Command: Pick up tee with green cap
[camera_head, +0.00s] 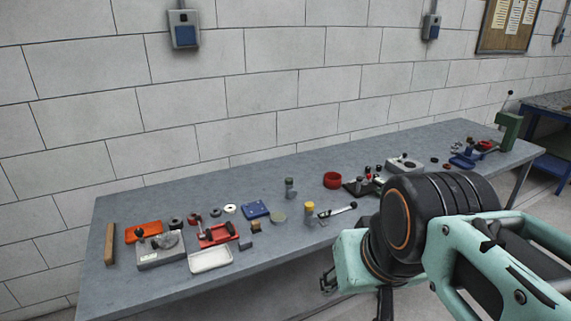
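A small grey upright fitting with a dull greenish top (290,188) stands on the grey workbench (150,200), towards its back edge near the middle. It looks like the tee with the green cap, but it is too small to be certain. A similar fitting with a yellow cap (310,210) stands in front of it and a little to the right. My gripper (328,283) shows only as a dark tip at the bench's front edge, in front of and below both fittings. The rest of it is hidden by my arm, and I cannot see whether it is open or holds anything.
Left of the fittings lie a blue block (255,209), a red tray (218,235), a white tray (210,260) and an orange box (144,231). A wall (270,100) stands behind the bench.

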